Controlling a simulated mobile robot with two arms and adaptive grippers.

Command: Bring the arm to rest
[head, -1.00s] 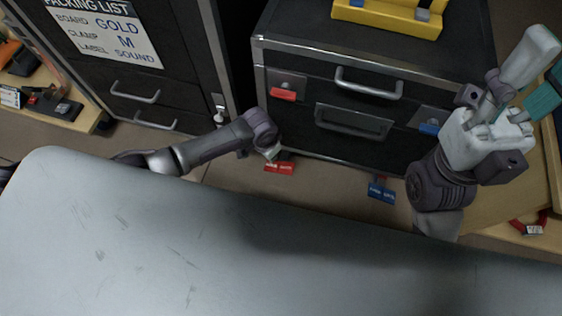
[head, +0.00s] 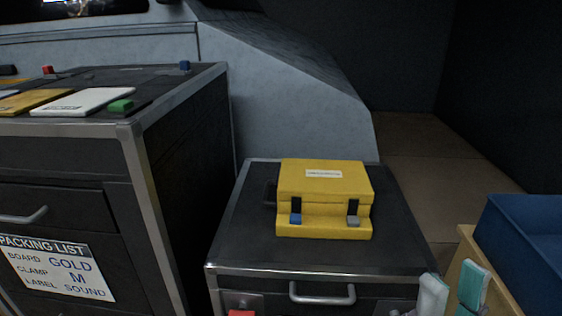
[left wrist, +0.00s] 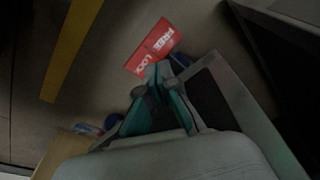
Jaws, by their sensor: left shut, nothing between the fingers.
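My right gripper (head: 452,292) shows at the bottom right of the head view, its pale, teal-padded fingers pointing up with a gap between them. I see nothing between them. It is in front of and to the right of the low dark cabinet (head: 236,238). My left gripper (left wrist: 160,76) shows in the left wrist view, its teal fingers closed together at the tips and empty. Just beyond the tips is a red tag (left wrist: 154,46) with white lettering; I cannot tell whether they touch. My left arm is out of the head view.
A yellow case (head: 325,180) sits on the low cabinet. A taller cabinet (head: 178,160) with a packing list (head: 58,268) stands left, bearing a white board (head: 84,101). A blue bin (head: 522,240) is at the right edge. A yellow floor strip (left wrist: 72,50) shows in the left wrist view.

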